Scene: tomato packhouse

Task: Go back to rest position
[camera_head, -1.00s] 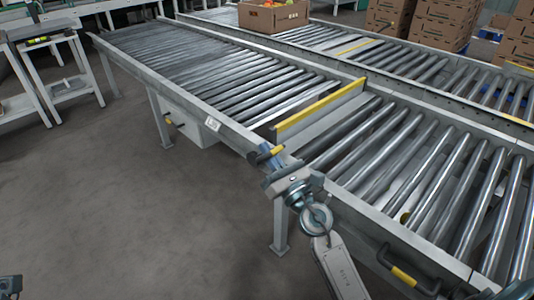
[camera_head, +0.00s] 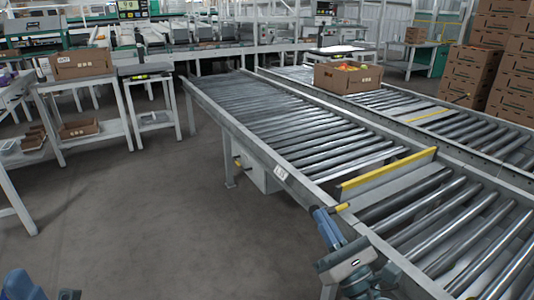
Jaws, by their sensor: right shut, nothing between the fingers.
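My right gripper (camera_head: 322,219) is in the lower middle of the head view, with blue fingers pointing up and away. It is shut and empty. It shows in front of the near side rail of the roller conveyor (camera_head: 262,150), close to a small yellow handle and the end of the yellow-topped bar (camera_head: 388,172). I cannot tell whether it touches the rail. Blue and dark parts at the bottom left corner seem to be my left gripper (camera_head: 22,285); the edge cuts them off and their jaws cannot be read.
A carton of produce (camera_head: 348,87) stands on the far conveyor. Stacked cartons (camera_head: 500,50) rise at the right. White tables with a carton (camera_head: 83,64) stand at the left. The grey floor (camera_head: 150,220) between the tables and the conveyor is clear.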

